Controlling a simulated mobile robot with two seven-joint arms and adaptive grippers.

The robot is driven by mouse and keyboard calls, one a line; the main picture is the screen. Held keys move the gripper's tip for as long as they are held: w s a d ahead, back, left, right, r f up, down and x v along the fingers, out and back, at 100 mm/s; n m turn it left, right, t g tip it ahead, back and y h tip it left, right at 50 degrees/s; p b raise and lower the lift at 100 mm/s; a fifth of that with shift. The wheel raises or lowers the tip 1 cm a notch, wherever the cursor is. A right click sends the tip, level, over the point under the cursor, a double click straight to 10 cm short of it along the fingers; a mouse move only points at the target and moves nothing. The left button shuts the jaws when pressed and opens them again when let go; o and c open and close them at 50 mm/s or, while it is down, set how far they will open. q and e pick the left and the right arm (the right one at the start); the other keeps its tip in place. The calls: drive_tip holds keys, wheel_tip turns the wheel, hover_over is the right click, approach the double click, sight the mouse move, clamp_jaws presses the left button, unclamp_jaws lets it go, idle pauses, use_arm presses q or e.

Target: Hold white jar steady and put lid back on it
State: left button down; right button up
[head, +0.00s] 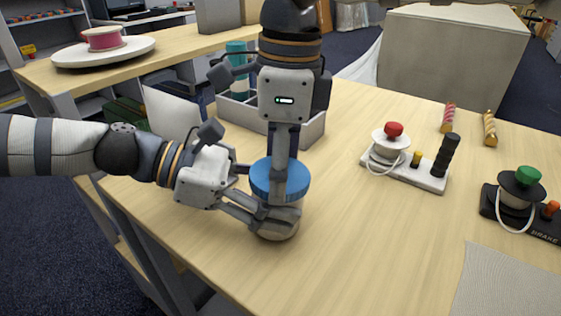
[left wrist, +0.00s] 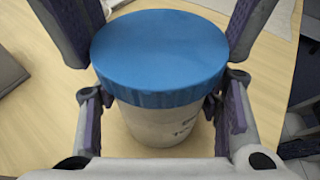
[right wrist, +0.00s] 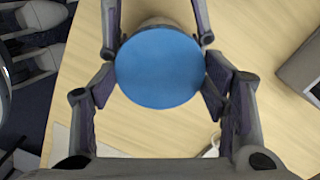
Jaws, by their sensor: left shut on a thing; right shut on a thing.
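The white jar (head: 277,232) stands upright on the table, and the blue lid (head: 262,180) sits on its top. The jar (left wrist: 160,125) and lid (left wrist: 160,50) also show in the left wrist view. My left gripper (head: 262,217) comes in from the left and is shut around the jar's side below the lid. My right gripper (head: 283,205) reaches down from above and is shut on the lid (right wrist: 160,68), with a finger at each side of it. Its fingers hide part of the lid and jar in the head view. I cannot tell whether the lid is fully seated.
A grey divided box (head: 312,130) with a teal bottle (head: 237,62) stands behind the jar. A white board with a red knob (head: 393,130) and a dark one with a green knob (head: 528,175) lie to the right. A grey cloth (head: 510,285) lies front right. Table near the jar's right is clear.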

drive_tip(key=shift+m, duration=0.8)
drive_tip(key=o, duration=1.3)
drive_tip(key=shift+c, duration=0.2)
drive_tip(key=shift+d+r, duration=0.1)
drive_tip(key=shift+r, duration=2.2)
